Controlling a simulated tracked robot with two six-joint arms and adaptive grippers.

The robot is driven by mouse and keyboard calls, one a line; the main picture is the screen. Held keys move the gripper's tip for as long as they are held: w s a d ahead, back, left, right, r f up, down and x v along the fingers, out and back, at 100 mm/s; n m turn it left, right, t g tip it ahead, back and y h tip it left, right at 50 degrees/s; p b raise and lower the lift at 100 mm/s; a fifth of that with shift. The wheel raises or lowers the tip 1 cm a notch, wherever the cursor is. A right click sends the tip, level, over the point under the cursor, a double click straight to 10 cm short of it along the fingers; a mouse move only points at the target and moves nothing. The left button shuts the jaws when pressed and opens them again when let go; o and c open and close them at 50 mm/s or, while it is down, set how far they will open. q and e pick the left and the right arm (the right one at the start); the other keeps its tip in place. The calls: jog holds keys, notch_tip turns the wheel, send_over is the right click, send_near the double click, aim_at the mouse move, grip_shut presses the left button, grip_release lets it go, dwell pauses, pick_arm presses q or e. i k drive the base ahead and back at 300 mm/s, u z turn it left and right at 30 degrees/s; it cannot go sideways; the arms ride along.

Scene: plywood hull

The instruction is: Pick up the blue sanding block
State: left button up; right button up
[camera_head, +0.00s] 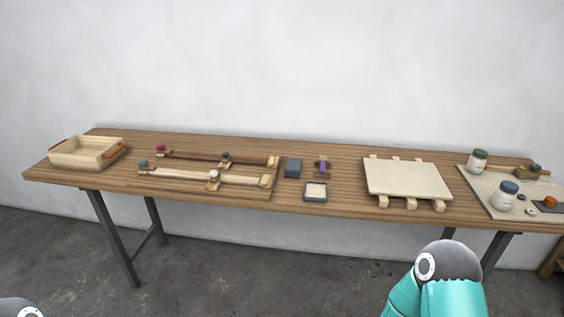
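A small blue-grey block (293,167), which looks like the blue sanding block, lies on the wooden table (330,206) near its middle. It sits just right of the wooden clamp bars and left of a small brown item with a purple part. Nothing covers it. My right arm shows at the bottom right, in front of the table, but its gripper is out of the picture. Only a small part of my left arm shows at the bottom left corner; its gripper is not seen. Neither arm is near the block.
A wooden box (86,153) stands at the left end. Two long clamps (190,177) lie left of the block. A small pale-topped tray (315,191) lies in front of it. A cream panel (407,179) on slats and a mat with jars (508,195) lie right.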

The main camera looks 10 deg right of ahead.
aim_at(294, 167)
jog(key=z, duration=0.3)
jog(key=i, duration=0.8)
jog(key=z, duration=0.65)
jog(key=k, duration=0.75)
jog(key=z, duration=0.2)
jog(key=i, duration=0.6)
